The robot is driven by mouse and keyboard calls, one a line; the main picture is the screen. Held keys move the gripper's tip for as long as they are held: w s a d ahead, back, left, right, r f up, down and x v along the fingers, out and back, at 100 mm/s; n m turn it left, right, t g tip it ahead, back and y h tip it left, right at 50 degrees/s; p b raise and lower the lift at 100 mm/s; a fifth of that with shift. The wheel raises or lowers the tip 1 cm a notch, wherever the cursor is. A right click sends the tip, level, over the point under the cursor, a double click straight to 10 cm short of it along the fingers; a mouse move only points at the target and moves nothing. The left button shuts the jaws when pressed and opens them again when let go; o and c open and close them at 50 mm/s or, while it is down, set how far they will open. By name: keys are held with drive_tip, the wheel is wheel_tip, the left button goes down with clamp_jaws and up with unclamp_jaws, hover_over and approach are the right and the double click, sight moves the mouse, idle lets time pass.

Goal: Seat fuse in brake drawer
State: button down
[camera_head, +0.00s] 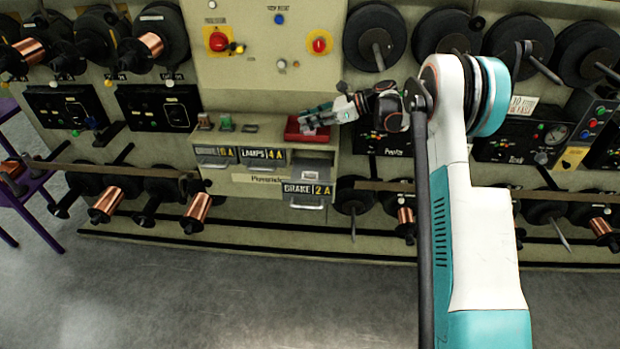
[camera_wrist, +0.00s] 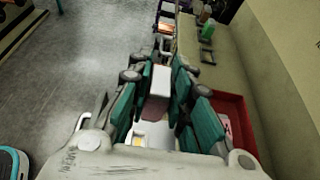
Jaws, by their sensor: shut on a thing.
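The brake drawer (camera_head: 308,188), labelled BRAKE 2 A, stands pulled out at the lower right of the small drawer cabinet; a pale insert shows in it. My gripper (camera_head: 312,117) is over the red tray on the cabinet top, above and behind the open drawer. In the wrist view, my gripper (camera_wrist: 161,80) has its teal fingers shut on a pale block-like piece with a dark red part, which I take for the fuse (camera_wrist: 160,77). In the head view, the fuse is too small to make out clearly.
The red tray (camera_head: 293,133) lies under my gripper and also shows in the wrist view (camera_wrist: 238,108). Two closed drawers, 6 A (camera_head: 213,153) and LAMPS 4 A (camera_head: 262,156), sit left of the brake drawer. Small coloured pieces (camera_head: 225,123) stand on the cabinet top. Floor in front is clear.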

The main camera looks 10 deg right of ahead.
wheel_tip(320, 180, down, 20)
drive_tip(key=b, duration=0.5)
drive_tip(key=shift+r, duration=0.1)
drive_tip(key=c, duration=1.9)
unclamp_jaws()
drive_tip(key=shift+f, duration=0.2)
drive_tip(key=o, duration=0.5)
drive_tip(key=shift+c, duration=0.2)
drive_tip(key=shift+r, duration=0.1)
drive_tip(key=shift+r, duration=0.15)
drive_tip(key=p+v, duration=0.3)
drive_tip(key=v, duration=0.9)
